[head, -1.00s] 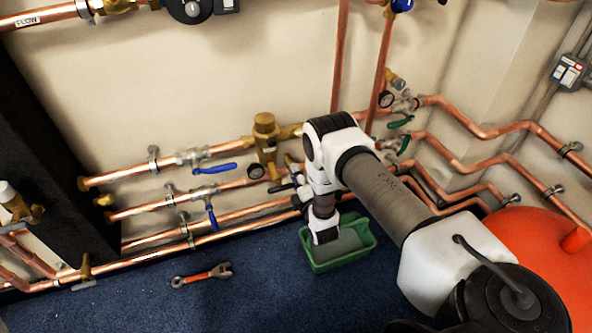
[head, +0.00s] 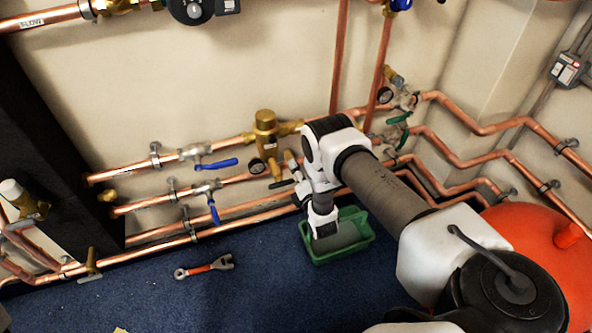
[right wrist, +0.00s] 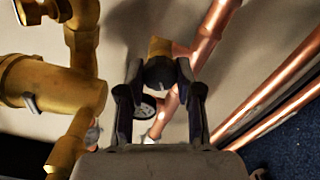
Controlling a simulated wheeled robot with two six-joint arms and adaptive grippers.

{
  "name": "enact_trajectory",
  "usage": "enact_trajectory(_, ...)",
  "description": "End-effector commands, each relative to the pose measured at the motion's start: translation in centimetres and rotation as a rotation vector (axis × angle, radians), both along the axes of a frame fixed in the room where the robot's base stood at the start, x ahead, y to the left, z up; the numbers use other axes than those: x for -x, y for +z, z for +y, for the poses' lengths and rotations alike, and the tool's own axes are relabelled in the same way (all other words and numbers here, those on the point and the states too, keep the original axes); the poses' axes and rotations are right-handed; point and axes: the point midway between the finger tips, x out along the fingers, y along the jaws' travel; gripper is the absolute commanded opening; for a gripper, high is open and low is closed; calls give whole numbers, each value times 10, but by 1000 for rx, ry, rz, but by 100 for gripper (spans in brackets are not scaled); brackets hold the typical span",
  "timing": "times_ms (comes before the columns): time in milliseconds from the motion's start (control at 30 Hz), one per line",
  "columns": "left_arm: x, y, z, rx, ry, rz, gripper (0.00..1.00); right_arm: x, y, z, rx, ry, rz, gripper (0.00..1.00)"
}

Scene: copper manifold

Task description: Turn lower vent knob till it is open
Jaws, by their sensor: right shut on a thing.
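In the right wrist view, a dark round knob (right wrist: 160,74) sits on a brass fitting (right wrist: 159,46) at the picture's middle. My right gripper (right wrist: 158,84) has a finger on each side of the knob and is shut on it. In the head view, my right gripper (head: 284,183) is at the lower pipes, just right of a pressure gauge (head: 257,166). The knob is too small and covered there to make out. I cannot tell how far the vent is turned. My left gripper is not in view.
A large brass valve (head: 265,133) stands just above the gripper, and copper pipes (head: 150,201) run along the wall. Blue-handled valves (head: 216,165) are to the left. A green tub (head: 357,250), a wrench (head: 205,267) and a red tank (head: 540,250) are on the floor side.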

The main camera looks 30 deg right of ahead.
Motion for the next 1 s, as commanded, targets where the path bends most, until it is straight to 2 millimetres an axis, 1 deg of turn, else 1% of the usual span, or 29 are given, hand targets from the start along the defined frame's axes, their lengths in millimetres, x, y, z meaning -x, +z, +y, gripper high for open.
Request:
enact_trajectory(100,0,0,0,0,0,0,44,0,0,0,1,1,1,0)
enact_trajectory(133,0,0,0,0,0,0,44,0,0,0,1,1,1,42)
enact_trajectory(167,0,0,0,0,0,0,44,0,0,0,0,1,1,52)
enact_trajectory(200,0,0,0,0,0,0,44,0,0,0,0,1,1,60)
enact_trajectory(467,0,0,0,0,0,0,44,0,0,0,0,0,1,60)
enact_trajectory(567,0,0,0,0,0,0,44,6,-1,1,-1,0,3,60)
enact_trajectory(667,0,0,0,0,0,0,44,21,-1,5,-1,1,4,60)
enact_trajectory(833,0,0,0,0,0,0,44,55,-1,13,-1,1,4,60)
enact_trajectory(900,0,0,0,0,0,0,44,65,-1,16,-1,1,3,60)
enact_trajectory(1000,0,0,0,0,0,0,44,72,-1,18,-1,1,2,60)
